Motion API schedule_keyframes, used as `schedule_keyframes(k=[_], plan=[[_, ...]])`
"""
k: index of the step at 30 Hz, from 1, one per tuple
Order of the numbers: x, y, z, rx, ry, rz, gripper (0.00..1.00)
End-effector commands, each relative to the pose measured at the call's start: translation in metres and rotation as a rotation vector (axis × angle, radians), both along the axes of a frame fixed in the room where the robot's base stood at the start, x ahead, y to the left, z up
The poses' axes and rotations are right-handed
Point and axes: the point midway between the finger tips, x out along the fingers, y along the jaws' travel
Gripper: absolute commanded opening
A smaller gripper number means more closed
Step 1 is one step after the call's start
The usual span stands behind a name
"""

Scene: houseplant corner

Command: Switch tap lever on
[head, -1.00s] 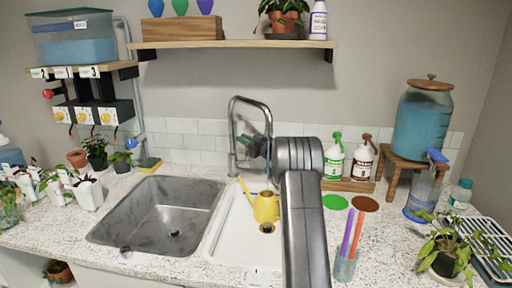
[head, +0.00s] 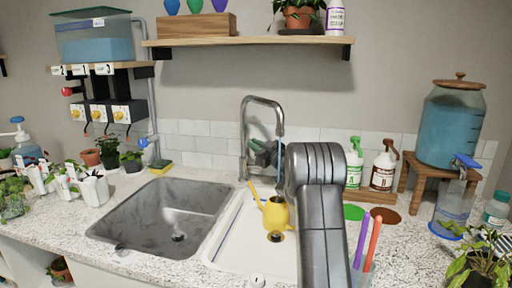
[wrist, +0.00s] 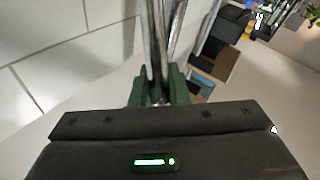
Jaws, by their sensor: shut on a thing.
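The chrome tap (head: 246,125) rises behind the sink and arches to the right. My gripper (head: 260,153) is at the tap's lower body, partly hidden behind my arm. In the wrist view, my gripper's green fingers (wrist: 159,92) are shut on a slim metal part between them, which I take to be the tap lever (wrist: 157,75). The lever's far end and exact angle are hard to tell.
The steel sink basin (head: 165,222) is empty on the left. Two spray bottles (head: 383,167) stand on a wooden tray at the right. A cup with coloured sticks (head: 366,268) is near the front. A wooden shelf (head: 300,41) hangs above the tap.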

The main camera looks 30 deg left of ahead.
Motion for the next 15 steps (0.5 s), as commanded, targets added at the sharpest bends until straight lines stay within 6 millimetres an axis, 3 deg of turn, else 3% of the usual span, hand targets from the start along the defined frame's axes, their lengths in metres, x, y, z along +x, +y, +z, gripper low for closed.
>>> schedule_keyframes(k=[1, 2, 3, 15], plan=[[0.0000, -0.0001, -0.0001, -0.001, 0.000, 0.000, 0.00], [0.0000, -0.0001, -0.0001, -0.001, 0.000, 0.000, 0.17], [0.0000, -0.0001, -0.0002, -0.001, 0.000, 0.000, 0.24], [-0.0016, -0.0073, -0.0026, -0.002, 0.002, -0.001, 0.24]])
